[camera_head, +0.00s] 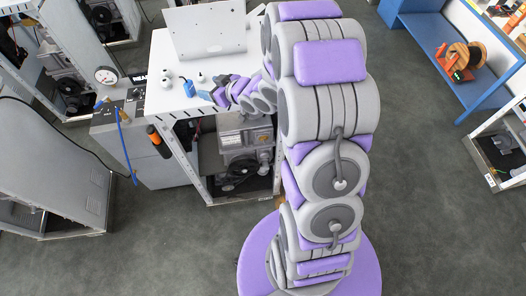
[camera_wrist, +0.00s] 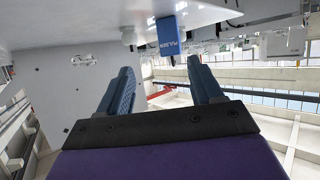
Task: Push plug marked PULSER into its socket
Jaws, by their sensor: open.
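A small blue plug (camera_head: 188,87) stands on the white top of the dispenser frame. My gripper (camera_head: 210,94) is just right of the plug in the head view. In the wrist view my gripper (camera_wrist: 160,78) has its two blue fingers apart, with nothing between them. The plug lies beyond the fingertips, between their directions. A socket cannot be made out.
Small white fittings (camera_head: 200,77) stand beside the plug, close to my gripper. A grey-white panel (camera_head: 205,30) rises behind. A grey cabinet (camera_head: 138,150) with a gauge (camera_head: 106,75) stands at left. A blue shelf unit (camera_head: 430,40) is at right.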

